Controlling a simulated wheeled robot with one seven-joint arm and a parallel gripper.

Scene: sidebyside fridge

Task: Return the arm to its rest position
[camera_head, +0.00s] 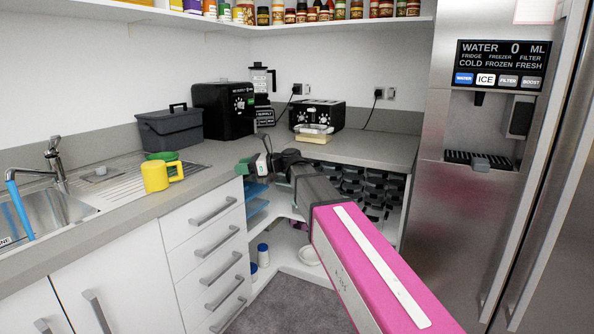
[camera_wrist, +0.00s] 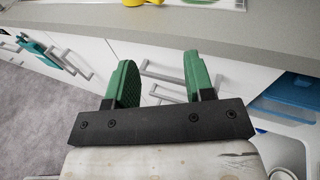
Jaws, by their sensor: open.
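My arm, with a pink link, reaches forward from the bottom right in the head view. My gripper (camera_head: 254,160) is at its far end, close to the counter's inner corner edge. In the wrist view my gripper (camera_wrist: 160,82) shows two green fingers set wide apart. Nothing is between them. Beyond the fingers are white drawer fronts with grey handles and the edge of the counter.
The grey counter (camera_head: 375,150) runs around the corner. A yellow mug (camera_head: 155,177) stands near its left edge, by the sink (camera_head: 45,218). Open shelves lie below the corner. A steel fridge (camera_head: 450,215) stands at right. Grey floor is clear below.

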